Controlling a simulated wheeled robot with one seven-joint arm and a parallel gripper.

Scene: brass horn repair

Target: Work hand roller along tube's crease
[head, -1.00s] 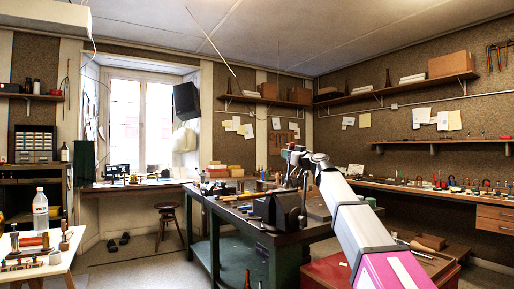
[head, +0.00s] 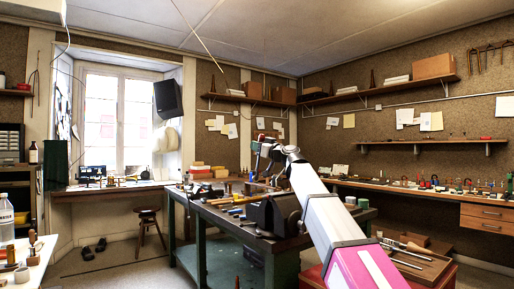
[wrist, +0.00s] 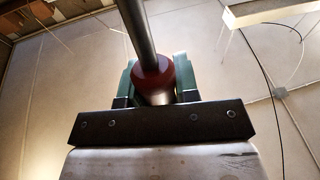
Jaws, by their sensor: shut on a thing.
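My gripper (wrist: 154,82) is shut on a dark reddish-brown, rounded handle (wrist: 152,85) between its green finger pads in the wrist view. A dark straight shaft (wrist: 140,28) runs up from the handle; this looks like the hand roller, but its working end is out of view. In the head view, my gripper (head: 264,149) is small, raised over the far part of the green workbench (head: 205,240). The held tool is hard to make out there. I cannot pick out the tube or its crease in either view.
A dark vise (head: 278,213) stands on the workbench's near corner, close under my arm. Several tools lie on the bench top. A stool (head: 148,228) stands by the window. A white table (head: 25,268) is at the lower left. Open floor lies left of the workbench.

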